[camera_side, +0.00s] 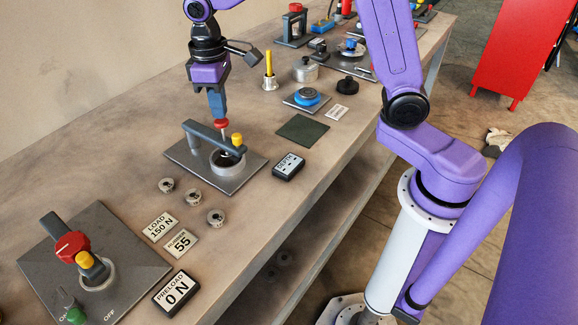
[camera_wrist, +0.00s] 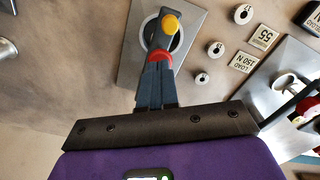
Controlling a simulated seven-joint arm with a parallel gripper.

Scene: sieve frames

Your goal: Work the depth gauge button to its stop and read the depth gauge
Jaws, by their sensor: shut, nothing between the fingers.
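The depth gauge station is a grey metal plate (camera_side: 182,155) with a dark bridge over a round cup (camera_side: 229,161). A red button (camera_side: 221,123) on a thin stem stands at the bridge, beside a yellow knob (camera_side: 237,139). My gripper (camera_side: 219,116) is shut and empty, pointing down with its tips at the top of the red button, touching or nearly so. In the wrist view the fingertips (camera_wrist: 158,58) hide most of the red button, and the yellow knob (camera_wrist: 173,27) shows beyond them. The depth display (camera_side: 288,167) is a black box; its reading looks like dashes.
The preload station (camera_side: 125,242) with a red knob stands at the lower left. Several small ring weights (camera_side: 192,195) and label plates (camera_side: 181,243) lie between. A dark green mat (camera_side: 303,130), a blue round part (camera_side: 307,97) and a bell with yellow handle (camera_side: 269,78) stand farther back.

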